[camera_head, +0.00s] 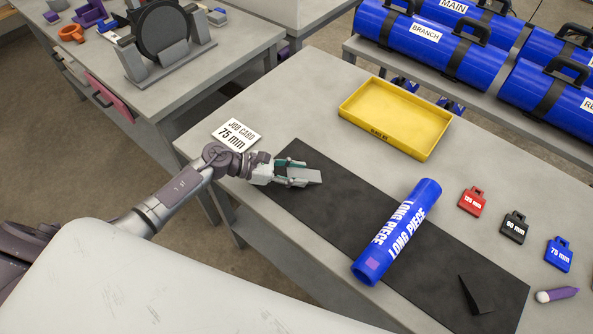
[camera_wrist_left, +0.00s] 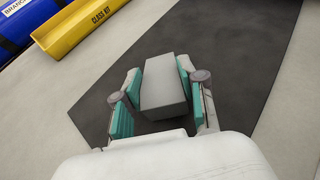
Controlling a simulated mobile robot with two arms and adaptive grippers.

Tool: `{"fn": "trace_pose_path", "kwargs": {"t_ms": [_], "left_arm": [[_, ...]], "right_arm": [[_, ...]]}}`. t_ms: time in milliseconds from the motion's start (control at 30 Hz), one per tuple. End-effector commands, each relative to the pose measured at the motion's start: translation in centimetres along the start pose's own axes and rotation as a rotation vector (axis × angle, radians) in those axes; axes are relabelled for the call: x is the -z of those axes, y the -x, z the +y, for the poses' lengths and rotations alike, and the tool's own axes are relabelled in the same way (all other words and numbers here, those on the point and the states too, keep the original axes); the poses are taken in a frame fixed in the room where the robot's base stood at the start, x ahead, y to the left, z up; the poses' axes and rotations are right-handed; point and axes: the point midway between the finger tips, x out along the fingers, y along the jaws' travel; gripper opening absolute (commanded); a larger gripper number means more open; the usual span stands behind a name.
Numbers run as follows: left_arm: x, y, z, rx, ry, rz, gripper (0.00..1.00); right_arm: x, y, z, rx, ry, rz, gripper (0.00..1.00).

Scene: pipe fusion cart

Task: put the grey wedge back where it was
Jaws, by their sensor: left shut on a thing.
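The grey wedge (camera_head: 303,176) is in my left gripper (camera_head: 297,173), near the far left end of the black mat (camera_head: 330,205). In the left wrist view the wedge (camera_wrist_left: 163,85) sits between the two teal finger pads of the gripper (camera_wrist_left: 162,93). I cannot tell whether its underside touches the mat. A black wedge (camera_head: 474,295) lies at the near right end of the mat. My right gripper is not in view.
A blue pipe marked LONG PIECE (camera_head: 397,232) lies across the mat. A yellow tray (camera_head: 396,116) and a job card (camera_head: 236,133) are on the table. Red (camera_head: 473,201), black (camera_head: 514,226) and blue (camera_head: 558,254) tags and a purple marker (camera_head: 557,295) lie at the right.

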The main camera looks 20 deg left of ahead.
Motion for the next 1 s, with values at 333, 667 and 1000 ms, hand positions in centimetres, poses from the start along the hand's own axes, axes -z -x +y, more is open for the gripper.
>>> {"fn": "trace_pose_path", "kwargs": {"t_ms": [333,667,1000], "left_arm": [[0.1,0.0,0.0,0.000,0.000,0.001,0.57],[0.1,0.0,0.0,0.000,0.000,0.000,0.66],[0.5,4.1,0.0,-0.002,-0.002,0.006,0.66]], "right_arm": [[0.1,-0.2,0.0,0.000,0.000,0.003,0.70],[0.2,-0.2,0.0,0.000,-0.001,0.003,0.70],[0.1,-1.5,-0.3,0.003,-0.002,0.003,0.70]]}}
